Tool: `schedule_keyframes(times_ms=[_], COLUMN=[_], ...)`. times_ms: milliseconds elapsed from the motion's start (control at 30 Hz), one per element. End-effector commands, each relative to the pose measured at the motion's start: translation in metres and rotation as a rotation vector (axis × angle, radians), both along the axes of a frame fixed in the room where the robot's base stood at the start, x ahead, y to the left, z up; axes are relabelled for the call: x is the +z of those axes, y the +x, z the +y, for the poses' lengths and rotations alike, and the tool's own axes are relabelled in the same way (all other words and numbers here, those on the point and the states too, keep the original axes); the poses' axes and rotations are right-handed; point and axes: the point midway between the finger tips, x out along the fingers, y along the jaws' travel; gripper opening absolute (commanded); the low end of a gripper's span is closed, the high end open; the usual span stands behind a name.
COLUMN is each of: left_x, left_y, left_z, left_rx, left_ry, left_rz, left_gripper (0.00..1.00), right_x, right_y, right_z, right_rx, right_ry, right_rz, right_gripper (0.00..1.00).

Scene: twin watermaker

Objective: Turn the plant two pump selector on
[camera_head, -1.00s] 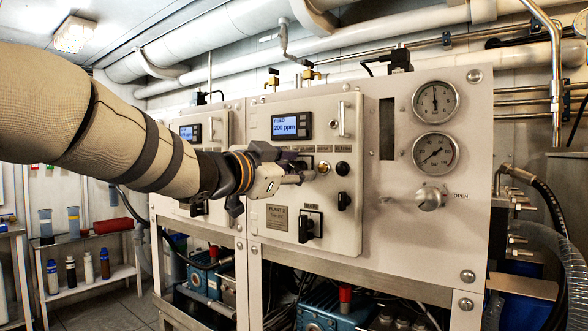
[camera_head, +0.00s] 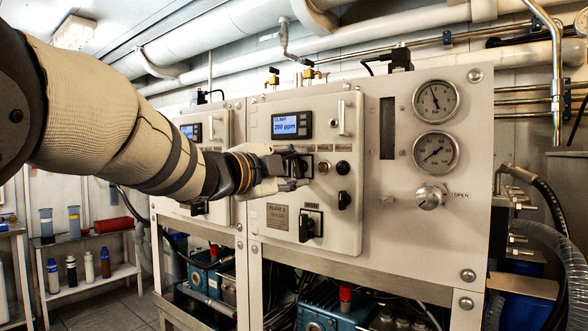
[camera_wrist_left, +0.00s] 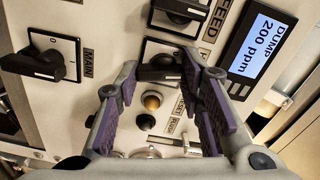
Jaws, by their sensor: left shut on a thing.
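The plant two panel (camera_head: 262,190) carries several black rotary selectors. My left gripper (camera_head: 294,165) is at the upper row, just below the display (camera_head: 292,125), which reads DUMP 200 ppm. In the left wrist view its fingers (camera_wrist_left: 160,78) stand on either side of a black selector knob (camera_wrist_left: 157,73) and close on it. That knob's label cannot be read, so I cannot confirm from it that this is the pump selector. A selector marked FEED (camera_wrist_left: 180,10) is next to it, and the MAIN switch (camera_wrist_left: 45,62) is farther off. My right gripper is out of view.
An amber lamp (camera_head: 324,167) and a black button (camera_head: 343,168) are right of the gripper. A panel handle (camera_head: 342,118) sticks out above. Gauges (camera_head: 436,100) are farther right.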

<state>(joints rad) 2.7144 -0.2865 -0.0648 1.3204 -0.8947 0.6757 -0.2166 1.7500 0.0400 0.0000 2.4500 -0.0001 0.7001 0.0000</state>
Motion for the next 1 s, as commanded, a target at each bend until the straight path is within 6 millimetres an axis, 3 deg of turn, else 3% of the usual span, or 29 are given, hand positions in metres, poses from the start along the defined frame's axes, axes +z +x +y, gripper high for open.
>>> schedule_keyframes(times_ms=[400,1000], left_x=[-0.0009,-0.0007], left_y=[0.0004,0.0005], left_z=[0.0004,0.0007], left_rx=[0.001,0.0], left_ry=[0.184,0.228], left_rz=[-0.132,-0.164], left_gripper=[0.07,0.07], right_x=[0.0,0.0], right_y=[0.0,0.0], right_z=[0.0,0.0], right_rx=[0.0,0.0], right_ry=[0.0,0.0], right_rz=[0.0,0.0], right_gripper=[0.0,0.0])
